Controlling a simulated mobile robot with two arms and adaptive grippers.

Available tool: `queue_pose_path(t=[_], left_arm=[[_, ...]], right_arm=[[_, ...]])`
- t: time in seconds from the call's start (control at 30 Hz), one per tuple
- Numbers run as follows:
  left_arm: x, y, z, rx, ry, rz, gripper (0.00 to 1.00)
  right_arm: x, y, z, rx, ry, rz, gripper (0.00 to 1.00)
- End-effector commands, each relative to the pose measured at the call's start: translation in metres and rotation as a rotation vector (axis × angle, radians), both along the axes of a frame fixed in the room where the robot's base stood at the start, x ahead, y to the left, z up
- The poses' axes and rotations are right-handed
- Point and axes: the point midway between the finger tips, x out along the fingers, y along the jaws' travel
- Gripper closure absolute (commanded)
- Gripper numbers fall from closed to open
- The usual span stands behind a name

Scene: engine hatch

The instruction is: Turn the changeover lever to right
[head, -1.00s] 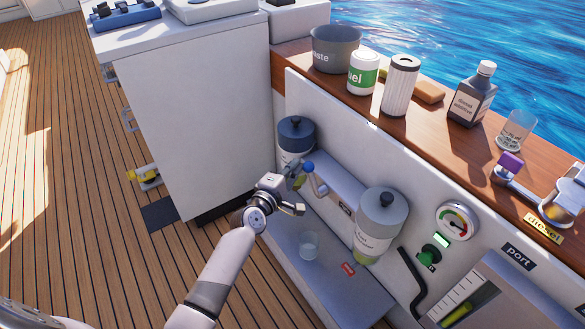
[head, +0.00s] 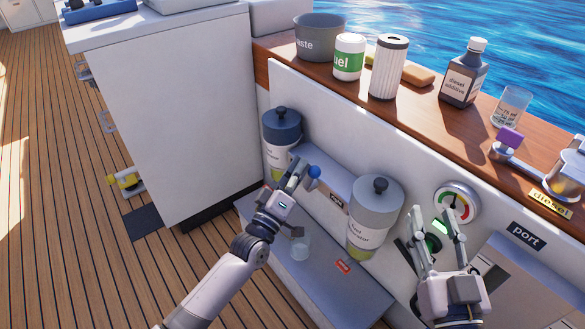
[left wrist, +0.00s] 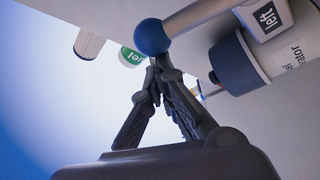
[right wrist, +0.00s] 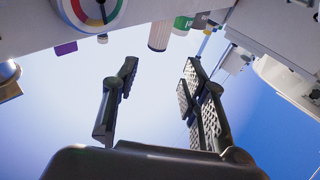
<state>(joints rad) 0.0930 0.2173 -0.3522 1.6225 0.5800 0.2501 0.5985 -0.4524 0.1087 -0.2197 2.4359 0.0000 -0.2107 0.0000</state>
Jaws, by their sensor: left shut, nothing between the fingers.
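The changeover lever ends in a blue ball knob (head: 314,172), between the two fuel separators in the head view. In the left wrist view the knob (left wrist: 152,37) is close up, and the grey lever arm (left wrist: 200,14) runs up and right from it. My left gripper (head: 302,168) is shut and empty, its fingertips beside the knob. The left wrist view shows the fingertips (left wrist: 155,68) meeting just below the knob; whether they touch it I cannot tell. My right gripper (head: 433,211) is open and empty in front of the panel near the gauge.
The left separator (head: 282,128) and right separator (head: 375,195) flank the lever. A "left" plate (left wrist: 268,20) shows in the left wrist view.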

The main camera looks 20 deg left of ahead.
Motion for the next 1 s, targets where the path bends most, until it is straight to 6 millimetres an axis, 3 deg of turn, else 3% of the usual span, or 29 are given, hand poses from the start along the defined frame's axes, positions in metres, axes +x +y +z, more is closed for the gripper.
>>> queue_pose_path(t=[0.2, 0.4, 0.67, 1.0], left_arm=[[-0.009, -0.012, -0.006, 0.126, -0.095, -0.001, 1.00], [-0.015, -0.019, -0.008, 0.200, -0.154, -0.001, 1.00], [-0.018, -0.023, -0.008, 0.243, -0.189, 0.001, 1.00], [-0.018, -0.023, -0.008, 0.248, -0.193, 0.001, 1.00]], right_arm=[[-0.013, 0.003, 0.042, 0.069, -0.249, 0.015, 0.60], [-0.028, 0.003, 0.067, 0.110, -0.395, 0.023, 0.60], [-0.038, 0.001, 0.080, 0.135, -0.481, 0.027, 0.60], [-0.039, 0.001, 0.082, 0.137, -0.490, 0.027, 0.60]])
